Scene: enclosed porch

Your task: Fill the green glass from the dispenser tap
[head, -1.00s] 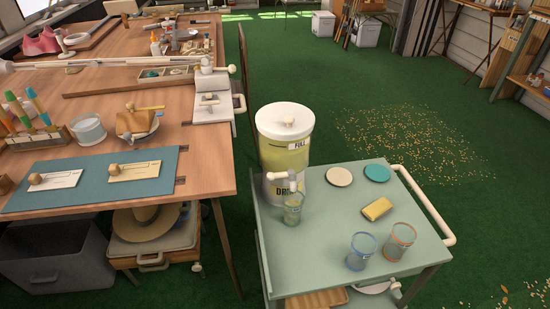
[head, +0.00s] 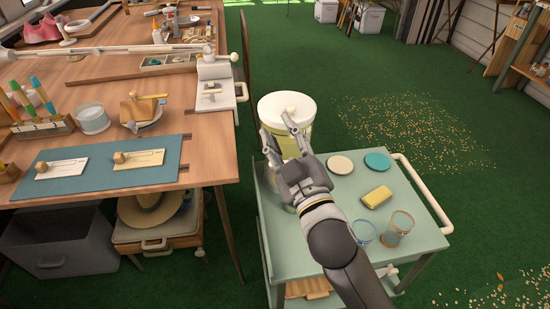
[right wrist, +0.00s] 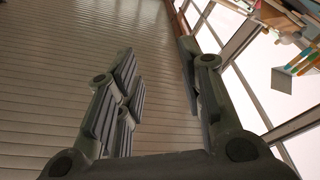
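The drink dispenser (head: 285,104), with a white lid and pale yellow-green contents, stands at the left back of the green cart (head: 325,245). My right gripper (head: 277,124) is raised in front of it in the head view. Its fingers are spread and empty, also in the right wrist view (right wrist: 160,75). It hides the tap, most of the dispenser's front and nearly all of the green glass, so I cannot tell how full the glass is. My left gripper is not in view.
A blue-rimmed glass (head: 363,232) and an orange-rimmed glass (head: 399,228) stand at the cart's front right, partly near my arm. A yellow sponge (head: 377,197), a cream coaster (head: 340,165) and a teal coaster (head: 377,162) lie behind. The wooden workbench (head: 205,165) is left.

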